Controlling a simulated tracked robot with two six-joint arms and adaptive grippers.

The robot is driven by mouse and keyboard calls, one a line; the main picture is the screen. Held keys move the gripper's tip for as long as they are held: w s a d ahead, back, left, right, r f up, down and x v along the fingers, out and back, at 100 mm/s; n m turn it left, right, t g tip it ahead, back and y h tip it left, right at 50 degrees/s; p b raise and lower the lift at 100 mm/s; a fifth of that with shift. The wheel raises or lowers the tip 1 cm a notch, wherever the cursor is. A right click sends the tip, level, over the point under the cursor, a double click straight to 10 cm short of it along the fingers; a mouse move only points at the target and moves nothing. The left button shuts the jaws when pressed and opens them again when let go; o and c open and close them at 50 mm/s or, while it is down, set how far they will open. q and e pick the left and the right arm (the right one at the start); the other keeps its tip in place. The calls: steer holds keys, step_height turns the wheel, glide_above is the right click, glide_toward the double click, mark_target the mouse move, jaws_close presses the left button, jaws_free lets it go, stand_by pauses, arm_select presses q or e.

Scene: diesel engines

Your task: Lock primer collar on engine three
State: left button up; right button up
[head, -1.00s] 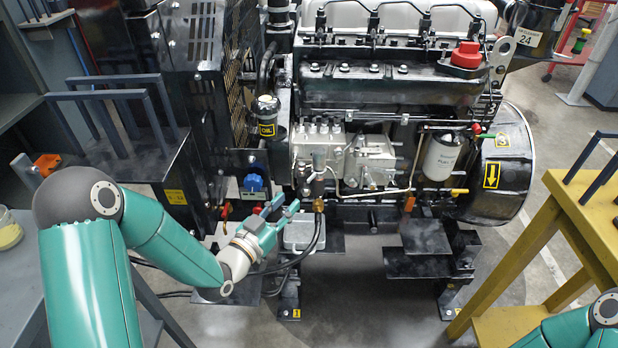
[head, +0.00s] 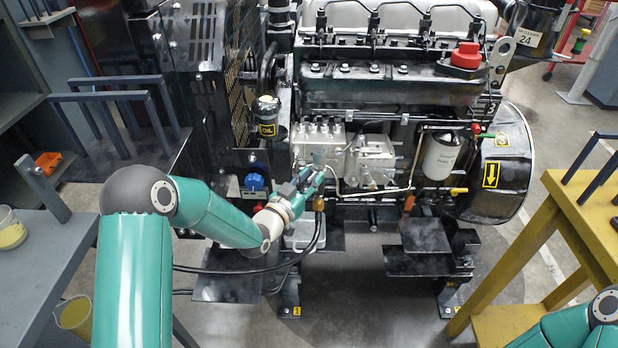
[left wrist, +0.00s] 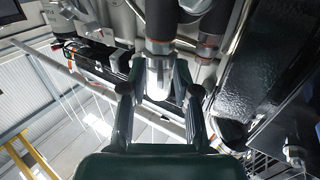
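Engine three (head: 395,92) fills the middle of the head view, with a "3" at its upper right. My left gripper (head: 308,182) is at the engine's lower front left, over the primer area, and largely hides the primer there. In the left wrist view, my left gripper's (left wrist: 160,75) two fingers stand apart on either side of a bright metal cylinder (left wrist: 159,80) below a black sleeve (left wrist: 159,22). Narrow gaps seem to show beside the cylinder; I cannot tell which part is the collar. My right gripper is out of view.
A brass fitting (head: 319,204) and black hoses (head: 300,255) are just below the left gripper. A blue knob (head: 254,182) is to its left. A yellow stand (head: 525,245) is at right.

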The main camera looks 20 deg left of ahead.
arm_select(q)
jaws_close()
steer(key=h+b, duration=0.1)
steer(key=m+b, duration=0.1)
steer(key=b, duration=0.1)
steer(key=shift+w+a+f+g+h, duration=0.1)
steer(key=shift+a+f+g+h, duration=0.05)
steer(key=shift+a+g+h, duration=0.2)
steer(key=shift+r+m+h+b, duration=0.2)
steer(key=shift+m+h+b, duration=0.25)
steer(key=shift+h, duration=0.2)
steer(key=shift+o, duration=0.6)
jaws_free()
